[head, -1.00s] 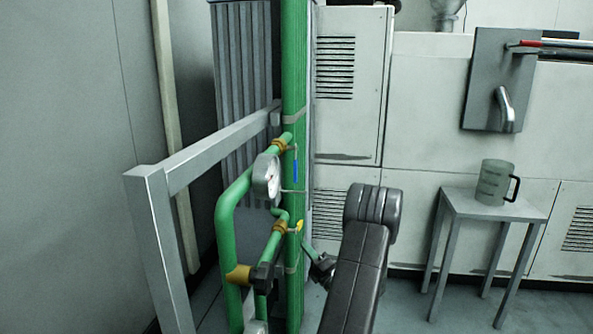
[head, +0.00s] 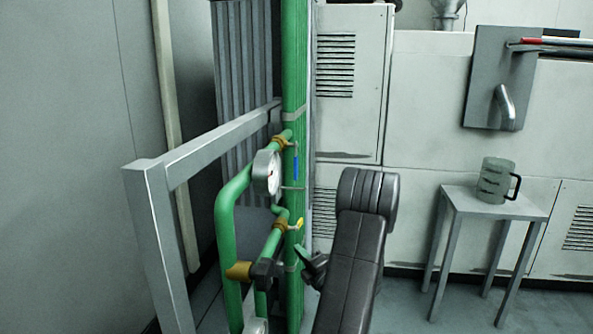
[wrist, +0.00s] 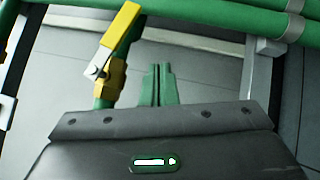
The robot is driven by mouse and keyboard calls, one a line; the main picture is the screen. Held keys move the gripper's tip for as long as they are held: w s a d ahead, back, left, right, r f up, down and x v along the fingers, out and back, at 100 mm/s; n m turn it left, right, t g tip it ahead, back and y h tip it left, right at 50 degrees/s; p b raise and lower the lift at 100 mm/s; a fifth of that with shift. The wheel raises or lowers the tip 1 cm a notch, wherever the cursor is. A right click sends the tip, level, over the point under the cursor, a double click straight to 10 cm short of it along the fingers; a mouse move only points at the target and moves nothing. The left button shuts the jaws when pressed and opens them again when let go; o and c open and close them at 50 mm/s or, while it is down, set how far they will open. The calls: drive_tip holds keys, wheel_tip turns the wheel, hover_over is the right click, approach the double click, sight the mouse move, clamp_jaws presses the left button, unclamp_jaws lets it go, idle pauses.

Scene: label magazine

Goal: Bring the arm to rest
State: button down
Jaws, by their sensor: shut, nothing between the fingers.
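My gripper (wrist: 159,86) shows in the wrist view as two green fingers pressed together, with nothing between them. In the head view my dark grey arm rises in front of the green pipework, and its wrist end points left toward the pipes; the fingertips there are small and partly hidden. In the wrist view a yellow-handled valve (wrist: 121,27) is just left of the fingers, apart from them in the picture. The same yellow handle (head: 299,223) shows in the head view on the lower branch pipe.
Green pipes (head: 294,80) stand close left of my arm, with a gauge (head: 267,173) and a blue valve handle (head: 296,168). A grey metal frame (head: 157,235) is left of them. A small table (head: 462,207) with a jug (head: 492,182) stands right. Floor between is clear.

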drive_tip(key=s+d+f+n+t+y+p, duration=0.1)
drive_tip(key=s+d+f+n+y+p, duration=0.1)
drive_tip(key=d, duration=0.2)
drive_tip(key=s+d+f+n+y+p, duration=0.1)
drive_tip(key=d+n+p, duration=0.15)
drive_tip(key=d, duration=0.25)
drive_tip(key=w+a+r+m+h+b, duration=0.25)
drive_tip(key=w+a+b, duration=0.25)
drive_tip(key=a, duration=0.4)
drive_tip(key=s+d+m+g+h+p, duration=0.1)
drive_tip(key=s+m+p, duration=0.1)
drive_tip(key=s, duration=0.5)
drive_tip(key=s+d+r+m+g+h+p, duration=0.1)
drive_tip(key=s+m+p, duration=0.1)
drive_tip(key=s, duration=0.5)
drive_tip(key=shift+s+r+g+p, duration=0.3)
drive_tip(key=shift+s+p, duration=0.05)
drive_tip(key=shift+s, duration=0.05)
